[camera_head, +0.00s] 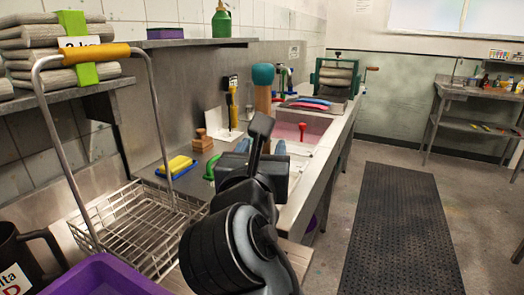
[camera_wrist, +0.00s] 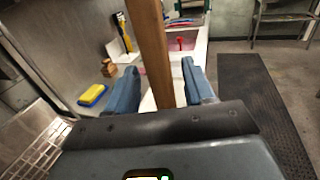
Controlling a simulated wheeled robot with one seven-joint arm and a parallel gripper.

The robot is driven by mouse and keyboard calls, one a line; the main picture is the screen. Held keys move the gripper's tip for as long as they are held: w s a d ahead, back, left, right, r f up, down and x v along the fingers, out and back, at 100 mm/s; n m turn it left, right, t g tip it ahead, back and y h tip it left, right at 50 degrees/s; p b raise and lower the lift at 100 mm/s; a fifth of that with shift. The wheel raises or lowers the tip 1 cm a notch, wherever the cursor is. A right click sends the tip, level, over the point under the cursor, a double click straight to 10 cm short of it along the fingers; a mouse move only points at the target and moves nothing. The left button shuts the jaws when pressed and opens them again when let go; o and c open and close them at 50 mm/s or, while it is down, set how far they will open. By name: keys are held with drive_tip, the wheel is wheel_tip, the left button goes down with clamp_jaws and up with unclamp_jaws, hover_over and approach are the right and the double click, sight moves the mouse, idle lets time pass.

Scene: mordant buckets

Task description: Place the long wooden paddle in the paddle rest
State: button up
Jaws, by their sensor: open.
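A long wooden shaft with a teal top, which looks like the paddle (camera_head: 263,98), stands upright above the bench in the head view. In the wrist view the wooden shaft (camera_wrist: 152,45) runs down between the two blue fingers of my gripper (camera_wrist: 160,88). The fingers are open, with a gap on each side of the shaft. In the head view my gripper (camera_head: 261,147) is partly hidden by my arm, and so is the paddle's lower end. I cannot make out the paddle rest for sure.
A yellow sponge (camera_head: 176,166), a wooden-handled block (camera_head: 202,140) and a yellow-handled brush (camera_head: 232,100) are by the back wall. A wire basket (camera_head: 139,228) and purple tub (camera_head: 103,277) are at front left. A dark floor mat (camera_head: 401,225) lies clear at right.

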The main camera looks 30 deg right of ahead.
drive_tip(key=shift+s+a+r, duration=0.1)
drive_tip(key=v, duration=1.1)
drive_tip(key=shift+s+a, duration=0.2)
drive_tip(key=shift+s, duration=0.15)
drive_tip(key=s+d+f+m+y, duration=0.2)
drive_tip(key=s+f+m+y, duration=0.25)
drive_tip(key=f, duration=0.65)
drive_tip(key=s+d+f+m+y, duration=0.1)
drive_tip(key=s+f+m+y, duration=0.35)
drive_tip(key=f, duration=0.55)
drive_tip(key=s+d+m, duration=0.2)
drive_tip(key=s+m, duration=0.8)
drive_tip(key=s+d+m+y, duration=0.1)
drive_tip(key=s+d+m, duration=0.1)
drive_tip(key=s+m, duration=0.7)
drive_tip(key=shift+s+d+m+y, duration=0.3)
drive_tip(key=shift+s+d+m, duration=0.1)
drive_tip(key=shift+s, duration=0.55)
